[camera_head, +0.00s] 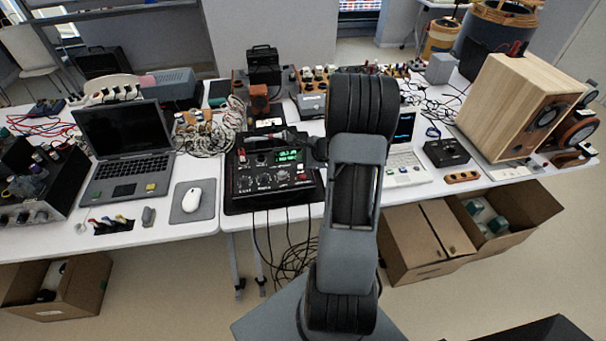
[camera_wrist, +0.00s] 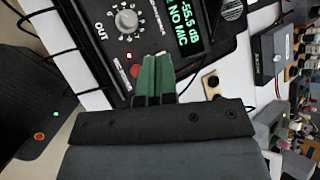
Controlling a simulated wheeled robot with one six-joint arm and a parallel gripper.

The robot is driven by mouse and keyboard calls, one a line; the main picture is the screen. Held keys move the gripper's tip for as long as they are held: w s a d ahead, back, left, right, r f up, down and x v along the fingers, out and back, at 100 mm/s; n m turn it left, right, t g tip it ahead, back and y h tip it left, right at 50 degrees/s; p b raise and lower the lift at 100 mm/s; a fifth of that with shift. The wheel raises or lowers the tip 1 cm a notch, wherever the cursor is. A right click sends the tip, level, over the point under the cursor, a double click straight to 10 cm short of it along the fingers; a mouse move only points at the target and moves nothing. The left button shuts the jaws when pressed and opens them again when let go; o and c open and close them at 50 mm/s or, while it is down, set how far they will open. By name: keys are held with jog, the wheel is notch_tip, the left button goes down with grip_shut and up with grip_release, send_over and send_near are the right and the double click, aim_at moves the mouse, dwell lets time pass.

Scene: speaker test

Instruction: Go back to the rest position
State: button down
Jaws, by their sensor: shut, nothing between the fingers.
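My gripper (camera_wrist: 153,80) shows in the wrist view with its two green fingers together and nothing between them. It is over the front panel of a black audio device (camera_wrist: 98,12), close to a red button (camera_wrist: 135,70) and a grey knob (camera_wrist: 126,20). I cannot tell whether the fingertips touch the panel. The device's green display reads "-55.5 dB" and "NO MIC". In the head view my arm rises in front of the table and bends over towards the same device (camera_head: 240,204), partly hiding the table behind it.
A laptop (camera_head: 125,140) and a mouse (camera_head: 191,200) are left of the device. A small white laptop (camera_head: 405,170) and a wooden speaker (camera_head: 505,95) are to the right. Cables hang below the table edge. Open cardboard boxes (camera_head: 415,245) stand on the floor.

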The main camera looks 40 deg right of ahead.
jog(key=shift+a, duration=0.1)
dwell(0.4)
jog(key=s+a+r+n+g+h, duration=0.1)
jog(key=s+a+r+n+g, duration=0.1)
jog(key=s+a+r+n, duration=0.6)
jog(key=s+a+r+n+g+h, duration=0.1)
jog(key=s+a+r+n+g, duration=0.1)
jog(key=s+a+r+n, duration=0.7)
jog(key=a+n, duration=0.5)
jog(key=n, duration=0.1)
jog(key=shift+s+a+r+n+h, duration=0.2)
jog(key=shift+a+r+n+h, duration=0.1)
jog(key=shift+a+r+n, duration=0.1)
